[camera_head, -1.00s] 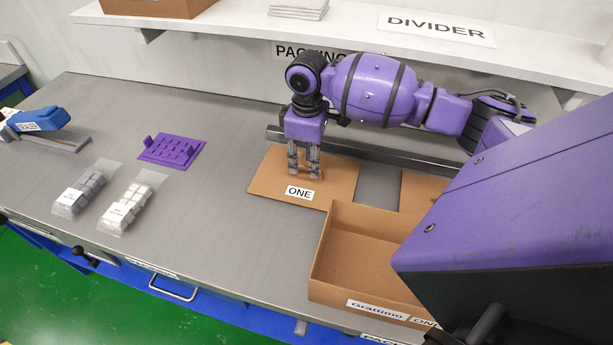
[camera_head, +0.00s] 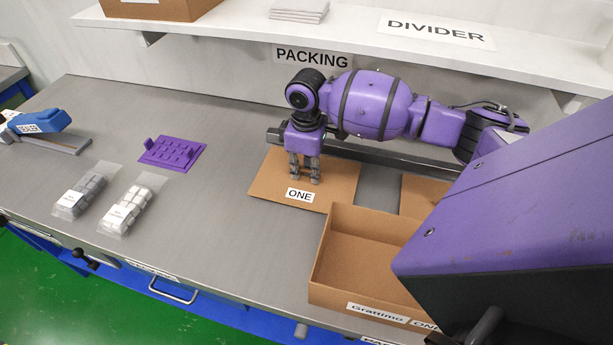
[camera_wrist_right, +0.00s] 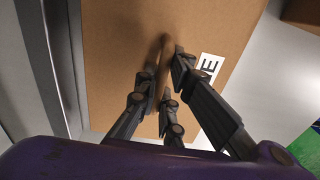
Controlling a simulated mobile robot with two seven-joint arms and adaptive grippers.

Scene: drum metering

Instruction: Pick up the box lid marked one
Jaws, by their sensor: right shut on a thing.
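The box lid marked ONE (camera_head: 333,187) is a flat brown cardboard piece on the grey table, with a white ONE label near its front edge. My right gripper (camera_head: 304,180) points down over the lid, its fingers at the lid's surface behind the label. In the right wrist view the lid (camera_wrist_right: 120,35) fills much of the picture, with part of the label at right. There the right gripper's fingers (camera_wrist_right: 165,85) are drawn close together at the lid; what exactly they pinch is hard to see. My left gripper is not in view.
An open cardboard box (camera_head: 365,255) stands right in front of the lid. Another brown cardboard piece (camera_head: 422,194) lies behind it, partly hidden by my arm. A purple grid part (camera_head: 172,153), two bagged packs (camera_head: 132,205) and a blue sealer (camera_head: 38,121) are at left. A shelf (camera_head: 350,40) overhangs the back.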

